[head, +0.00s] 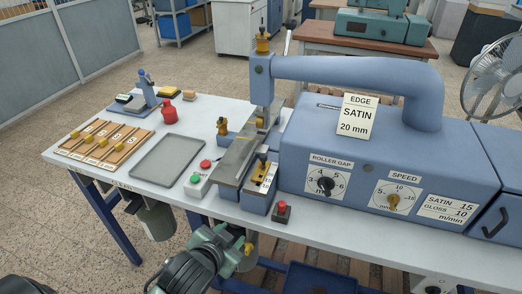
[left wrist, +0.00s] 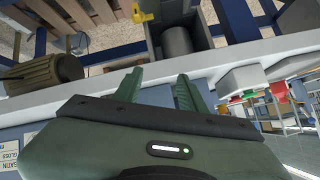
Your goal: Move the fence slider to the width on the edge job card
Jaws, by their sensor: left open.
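The edge job card (head: 355,117) stands on the blue machine and reads "EDGE SATIN 20 mm". The fence slider (head: 262,164), with a brass-coloured knob, sits on a blue block beside the machine. A pale scale plate (head: 265,179) lies in front of the knob; its marks are too small to read. My left gripper (head: 226,236) is at the table's front edge, below and to the left of the slider and apart from it. In the left wrist view my left gripper (left wrist: 158,84) has its fingers spread with nothing between them. My right gripper is not in view.
A switch box (head: 197,184) with green and red buttons and a red-topped black button (head: 281,211) flank the slider block. Roller gap (head: 326,184) and speed (head: 394,198) dials are on the machine's front. A grey tray (head: 168,156) lies to the left.

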